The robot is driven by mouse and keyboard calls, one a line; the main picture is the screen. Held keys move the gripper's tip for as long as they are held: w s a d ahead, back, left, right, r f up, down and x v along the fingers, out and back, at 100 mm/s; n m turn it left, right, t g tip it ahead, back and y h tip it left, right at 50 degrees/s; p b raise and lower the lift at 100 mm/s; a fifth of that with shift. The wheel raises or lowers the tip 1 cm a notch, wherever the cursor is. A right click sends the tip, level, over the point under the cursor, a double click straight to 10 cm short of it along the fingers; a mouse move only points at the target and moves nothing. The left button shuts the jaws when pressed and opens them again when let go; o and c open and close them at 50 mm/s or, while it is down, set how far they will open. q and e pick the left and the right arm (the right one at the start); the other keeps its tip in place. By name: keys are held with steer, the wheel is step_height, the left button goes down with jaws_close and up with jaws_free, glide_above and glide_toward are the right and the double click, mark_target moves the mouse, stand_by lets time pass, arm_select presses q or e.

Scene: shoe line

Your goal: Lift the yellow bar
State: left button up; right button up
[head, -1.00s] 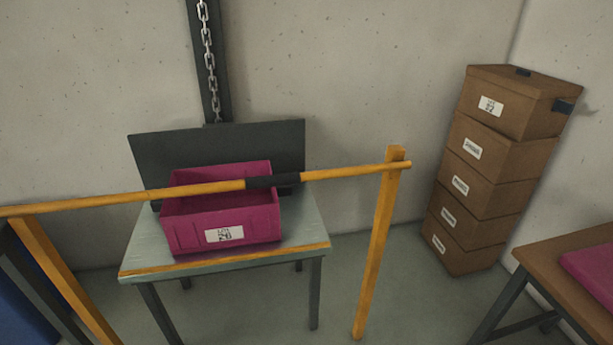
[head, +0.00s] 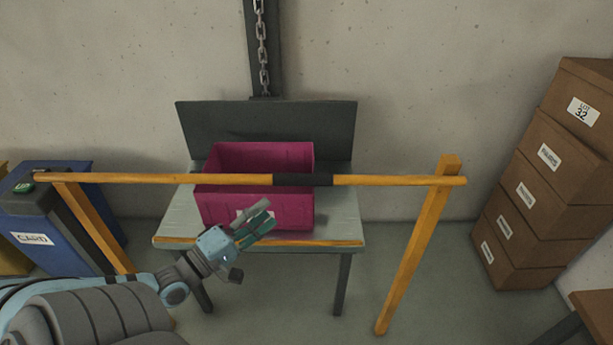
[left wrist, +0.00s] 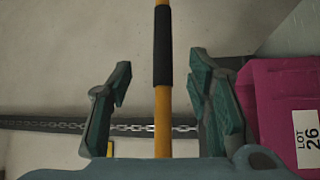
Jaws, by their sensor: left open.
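The yellow bar (head: 390,181) lies level across two yellow posts and has a black sleeve (head: 303,180) near its middle. My left gripper (head: 257,214) is open and empty, just below and left of the sleeve in the head view. In the left wrist view the bar (left wrist: 162,115) runs upright through the gap between the open fingers (left wrist: 161,80), with the sleeve (left wrist: 162,45) ahead of them. I cannot tell whether the bar is between the fingers in depth or beyond them. My right gripper is not in view.
Behind the bar, a magenta bin (head: 260,157) stands on a pale table (head: 180,217). A post (head: 415,250) holds the bar's right end. A blue bin (head: 30,225) is at the left, and stacked brown boxes (head: 560,165) at the right. A chain (head: 262,45) hangs behind.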

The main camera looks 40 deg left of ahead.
arm_select(q)
steer(key=b, duration=0.1)
glide_toward(300, 185)
steer(key=w, duration=0.2)
steer(key=w+b, duration=0.1)
steer(key=w, duration=0.2)
steer(key=w+d+r, duration=0.1)
steer(key=w, duration=0.2)
steer(key=w+b, duration=0.1)
steer(key=w, duration=0.2)
steer(key=shift+d+r+b, duration=0.2)
steer(key=shift+d+b, duration=0.1)
steer(key=shift+b, duration=0.05)
steer(key=shift+w, duration=0.45)
steer(key=shift+r, duration=0.1)
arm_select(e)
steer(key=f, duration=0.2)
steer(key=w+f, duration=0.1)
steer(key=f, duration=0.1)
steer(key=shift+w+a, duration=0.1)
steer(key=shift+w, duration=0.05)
arm_select(q)
steer(key=shift+s, duration=0.1)
steer(key=shift+c, duration=1.3)
jaws_close()
